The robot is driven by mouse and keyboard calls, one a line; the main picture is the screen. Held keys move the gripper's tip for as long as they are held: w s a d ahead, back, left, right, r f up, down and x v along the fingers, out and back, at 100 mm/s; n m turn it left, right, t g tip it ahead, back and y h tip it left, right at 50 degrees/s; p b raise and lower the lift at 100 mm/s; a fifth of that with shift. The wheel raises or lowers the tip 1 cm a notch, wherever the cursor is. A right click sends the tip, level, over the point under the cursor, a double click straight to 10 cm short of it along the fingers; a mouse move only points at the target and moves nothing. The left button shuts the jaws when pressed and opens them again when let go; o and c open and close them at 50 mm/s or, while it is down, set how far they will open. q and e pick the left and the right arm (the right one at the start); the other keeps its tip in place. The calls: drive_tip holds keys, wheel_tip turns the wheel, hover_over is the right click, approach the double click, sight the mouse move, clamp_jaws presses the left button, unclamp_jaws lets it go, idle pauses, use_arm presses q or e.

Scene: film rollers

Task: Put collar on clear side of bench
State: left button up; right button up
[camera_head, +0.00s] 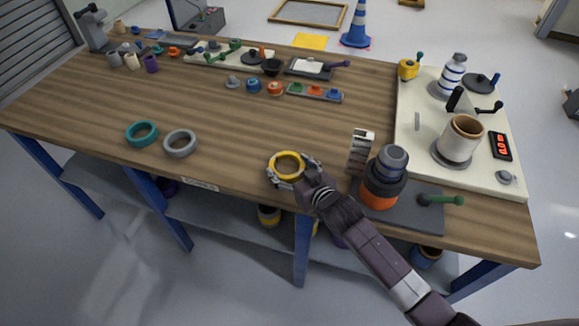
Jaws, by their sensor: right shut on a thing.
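My right gripper (292,169) is shut on a yellow collar (274,166), a ring held at the front edge of the wooden bench (235,135). I cannot tell whether the collar touches the bench top. A teal ring (142,133) and a grey ring (180,143) lie flat on the bench to the left of the gripper, close to each other. My left gripper is not in view.
An orange and dark cylinder device (380,195) on a dark plate stands right of my gripper. A cream board (409,150) with rollers fills the right end. Small parts and trays (315,92) line the back. The bench middle is bare.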

drive_tip(key=o, duration=1.2)
drive_tip(key=v, duration=1.2)
drive_tip(key=shift+r, duration=0.15)
